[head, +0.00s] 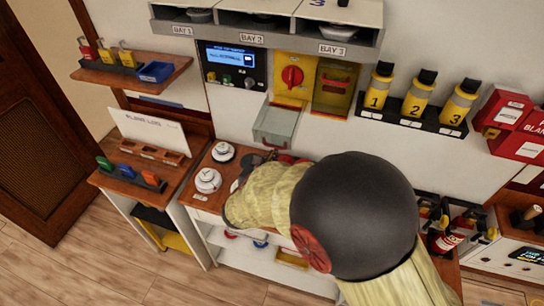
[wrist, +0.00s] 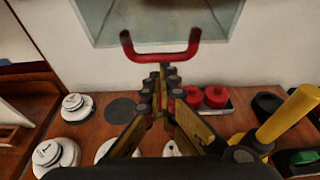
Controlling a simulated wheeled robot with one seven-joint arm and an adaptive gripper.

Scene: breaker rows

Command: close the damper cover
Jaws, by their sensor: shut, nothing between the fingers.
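A grey-green panel (head: 275,125) juts out from the wall below the dark display unit in the head view; I take it as the damper cover, standing open. In the wrist view its underside or face (wrist: 150,22) fills the top, with a red U-shaped handle (wrist: 160,54) at its near edge. My gripper (wrist: 160,72) is shut and empty, its yellow and black fingers pointing at the middle of the handle, just below the bar. I cannot tell whether the tips touch it.
Below is a wooden counter with white round devices (wrist: 76,106), a dark disc (wrist: 121,108), red knobs (wrist: 214,97) and a yellow-handled object (wrist: 288,115). A yellow box with a red rotary switch (head: 293,77) and an olive box (head: 332,88) are on the wall.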

